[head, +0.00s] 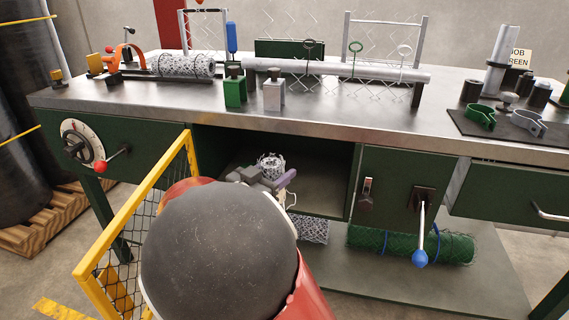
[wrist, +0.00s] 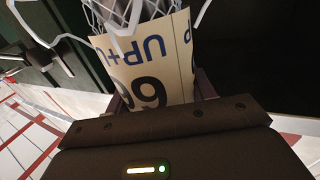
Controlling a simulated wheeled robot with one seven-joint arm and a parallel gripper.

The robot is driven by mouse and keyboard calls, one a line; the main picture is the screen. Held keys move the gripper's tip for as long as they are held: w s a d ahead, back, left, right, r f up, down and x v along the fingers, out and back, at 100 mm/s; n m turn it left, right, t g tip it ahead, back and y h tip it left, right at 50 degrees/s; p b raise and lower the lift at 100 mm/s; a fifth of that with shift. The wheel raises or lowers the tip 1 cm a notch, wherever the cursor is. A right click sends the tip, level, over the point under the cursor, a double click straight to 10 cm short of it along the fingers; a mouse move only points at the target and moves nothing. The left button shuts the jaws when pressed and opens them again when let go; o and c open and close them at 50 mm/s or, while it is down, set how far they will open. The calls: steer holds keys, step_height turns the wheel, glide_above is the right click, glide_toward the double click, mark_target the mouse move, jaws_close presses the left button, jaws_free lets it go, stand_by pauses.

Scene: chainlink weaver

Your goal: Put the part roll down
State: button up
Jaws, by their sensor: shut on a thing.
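The part roll (head: 270,162), a small roll of grey wire mesh, is at the mouth of the open bay under the bench in the head view. My gripper (head: 268,180) is shut on it, and my arm hides its lower part. In the wrist view the roll's mesh (wrist: 128,12) shows at the top, with loose wire ends. A cream label (wrist: 150,70) with blue and black print wraps it between the fingers of my gripper (wrist: 160,98). I cannot tell whether the roll touches the bay floor.
The open bay (head: 325,185) has bare floor to the roll's right. A yellow-framed mesh panel (head: 128,222) stands at left. A lever with a blue knob (head: 420,258) juts out at right. Grey (head: 313,230) and green mesh rolls (head: 445,246) lie on the lower shelf.

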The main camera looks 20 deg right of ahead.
steer(key=f+b+x, duration=0.2)
steer(key=f+x, duration=0.1)
steer(key=x, duration=1.4)
steer(key=shift+w+d, duration=0.15)
steer(key=shift+d, duration=0.15)
steer(key=shift+f, duration=0.25)
steer(key=shift+f+b, duration=0.1)
steer(key=shift+b, duration=0.2)
steer(key=o, duration=1.2)
